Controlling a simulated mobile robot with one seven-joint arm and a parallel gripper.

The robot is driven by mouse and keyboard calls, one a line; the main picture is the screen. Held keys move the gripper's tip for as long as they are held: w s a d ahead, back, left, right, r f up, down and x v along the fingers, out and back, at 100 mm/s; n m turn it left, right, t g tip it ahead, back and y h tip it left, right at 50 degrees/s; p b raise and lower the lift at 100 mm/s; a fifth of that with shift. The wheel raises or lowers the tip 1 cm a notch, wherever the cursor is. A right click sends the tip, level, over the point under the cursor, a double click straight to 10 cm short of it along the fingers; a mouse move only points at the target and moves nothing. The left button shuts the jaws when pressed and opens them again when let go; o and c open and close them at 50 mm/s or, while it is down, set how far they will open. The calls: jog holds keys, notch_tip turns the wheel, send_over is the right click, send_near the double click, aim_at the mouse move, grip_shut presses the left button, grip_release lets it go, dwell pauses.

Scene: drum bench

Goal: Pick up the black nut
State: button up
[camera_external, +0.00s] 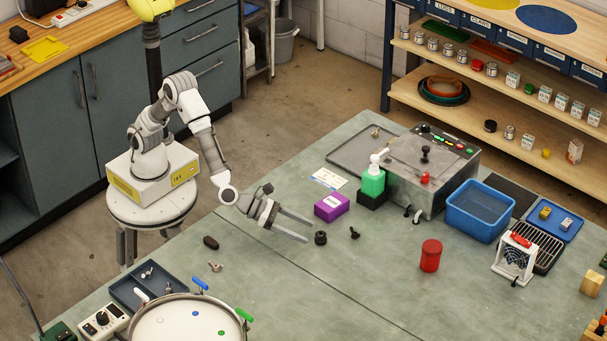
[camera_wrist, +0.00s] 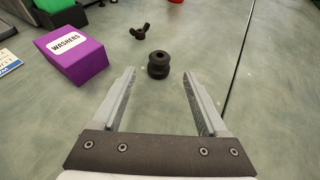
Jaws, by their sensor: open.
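A round black piece (camera_external: 320,238) with a centre hole and a grooved waist stands upright on the bench; it also shows in the wrist view (camera_wrist: 158,65). A black wing-shaped nut (camera_external: 354,233) lies a little beyond it, also in the wrist view (camera_wrist: 141,32). I cannot tell for sure which of the two is the black nut. My gripper (camera_external: 309,231) is open and empty, with its fingers pointing toward the round piece. In the wrist view the piece lies centred ahead of the gap between the fingertips (camera_wrist: 159,74), apart from both.
A purple washers box (camera_external: 331,207) stands close beside my gripper. A red canister (camera_external: 430,256) and a blue bin (camera_external: 479,210) stand to the right. The bench front middle is clear.

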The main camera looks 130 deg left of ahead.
aim_at(314, 241)
jog(key=x, duration=0.4)
jog(key=shift+a+r, duration=0.1)
grip_shut()
